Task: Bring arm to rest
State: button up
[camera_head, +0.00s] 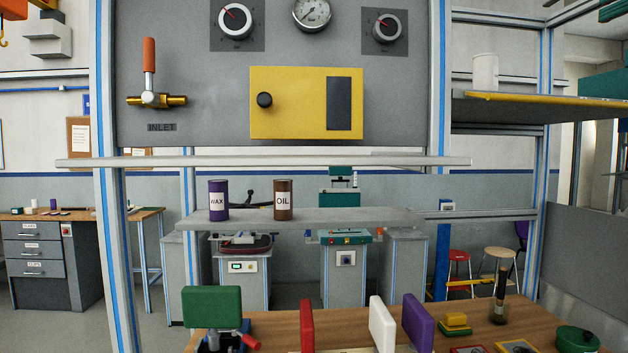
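My gripper and arm do not show in the head camera view, so their pose and whether the gripper is open or shut are hidden. The wooden workbench (533,313) is at the bottom of the picture. On it stand a green block-shaped piece (212,307) with a red handle, and upright red (307,326), white (382,324) and purple (418,321) panels.
A grey panel (205,75) with dials, an inlet valve (150,99) and a yellow box (290,78) rises ahead. A shelf (350,219) holds a wax can (218,200) and an oil can (283,200). Frame posts (110,200) stand on both sides.

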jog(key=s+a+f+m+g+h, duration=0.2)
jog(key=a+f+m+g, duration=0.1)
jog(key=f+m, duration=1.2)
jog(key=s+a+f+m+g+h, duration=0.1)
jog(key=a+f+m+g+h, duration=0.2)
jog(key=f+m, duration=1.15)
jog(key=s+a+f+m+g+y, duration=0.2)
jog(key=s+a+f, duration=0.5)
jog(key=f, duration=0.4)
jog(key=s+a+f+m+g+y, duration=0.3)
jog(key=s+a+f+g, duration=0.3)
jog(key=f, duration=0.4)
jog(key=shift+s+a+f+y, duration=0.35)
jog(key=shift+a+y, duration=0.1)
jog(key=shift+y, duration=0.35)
